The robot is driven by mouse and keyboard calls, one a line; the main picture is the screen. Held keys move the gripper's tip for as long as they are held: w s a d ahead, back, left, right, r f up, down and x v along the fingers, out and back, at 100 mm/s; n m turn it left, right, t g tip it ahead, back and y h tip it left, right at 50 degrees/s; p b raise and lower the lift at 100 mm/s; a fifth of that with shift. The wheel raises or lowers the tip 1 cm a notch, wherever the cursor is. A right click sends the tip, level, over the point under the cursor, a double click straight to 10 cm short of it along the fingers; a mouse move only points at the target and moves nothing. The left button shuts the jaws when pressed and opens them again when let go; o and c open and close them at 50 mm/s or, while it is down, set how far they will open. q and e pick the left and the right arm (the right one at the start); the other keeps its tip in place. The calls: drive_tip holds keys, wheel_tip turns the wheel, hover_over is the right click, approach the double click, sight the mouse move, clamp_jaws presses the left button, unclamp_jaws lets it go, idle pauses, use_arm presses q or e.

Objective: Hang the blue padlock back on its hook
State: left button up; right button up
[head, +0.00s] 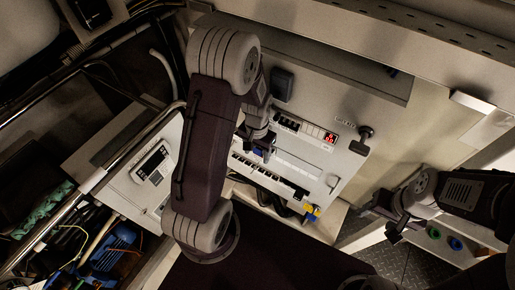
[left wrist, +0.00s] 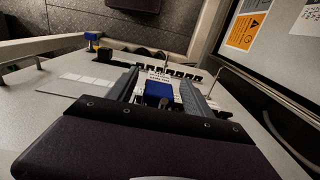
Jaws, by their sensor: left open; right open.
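My left gripper (head: 260,148) is open over the white panel of the chiller frame. A blue block, which looks like the blue padlock (head: 268,153), shows at its fingers. In the left wrist view the blue padlock (left wrist: 158,90) lies between the two grey fingers (left wrist: 164,88). I cannot tell whether the fingers touch it. A second blue piece with yellow parts (left wrist: 92,40) stands at the panel's edge; it also shows in the head view (head: 311,211). Which hook belongs to the padlock I cannot tell. My right gripper (head: 379,217) is open and empty at the right.
The panel carries a row of breakers (head: 285,122), a red display (head: 330,137) and a black rotary handle (head: 362,139). Thin upright pins (left wrist: 214,82) rise from it. A white controller box (head: 153,166) stands left. Green and blue rings (head: 455,243) sit at the lower right.

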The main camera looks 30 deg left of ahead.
use_arm(q)
drive_tip(key=shift+w+d+r, duration=0.1)
drive_tip(key=shift+w+r, duration=0.2)
drive_tip(key=shift+r, duration=0.25)
drive_tip(key=shift+w+r, duration=0.3)
drive_tip(key=shift+r, duration=0.25)
drive_tip(key=r, duration=0.2)
drive_tip(key=r+b, duration=0.1)
drive_tip(key=r, duration=0.3)
drive_tip(key=shift+s+d+r+b, duration=0.3)
drive_tip(key=shift+s+b, duration=0.05)
drive_tip(key=shift+s, duration=0.05)
use_arm(e)
drive_tip(key=shift+w+f, duration=0.2)
drive_tip(key=shift+f, duration=1.05)
use_arm(q)
drive_tip(key=shift+s, duration=0.25)
use_arm(e)
drive_tip(key=shift+s, duration=0.25)
use_arm(q)
drive_tip(key=shift+s, duration=0.1)
use_arm(e)
drive_tip(key=shift+s, duration=0.1)
